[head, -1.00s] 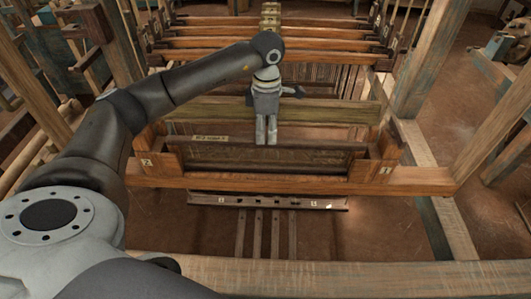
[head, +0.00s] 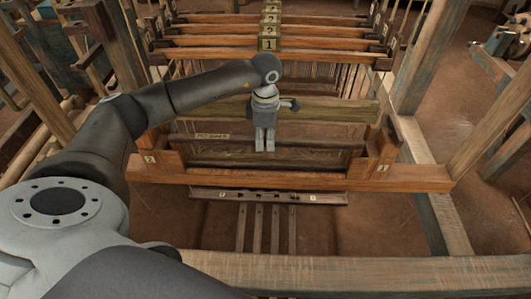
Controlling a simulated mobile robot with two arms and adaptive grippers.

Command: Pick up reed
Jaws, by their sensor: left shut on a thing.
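The reed (head: 310,151) is a long, dark, low panel set lengthwise in the wooden frame of the loom, between two end blocks. My left gripper (head: 265,150) points down at the middle of the reed, in front of the greenish beam, and is shut on the reed's upper edge. The gripper hides a small part of the reed. The reed still sits low between the end blocks; I cannot tell whether it is lifted. My right gripper is not in view.
A greenish beam (head: 335,109) crosses just behind the gripper. An orange-brown rail (head: 300,178) with numbered end blocks runs in front. Numbered heddle shafts (head: 215,43) stand behind. A thick front beam (head: 340,270) crosses nearest me, and upright posts (head: 415,60) flank the loom.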

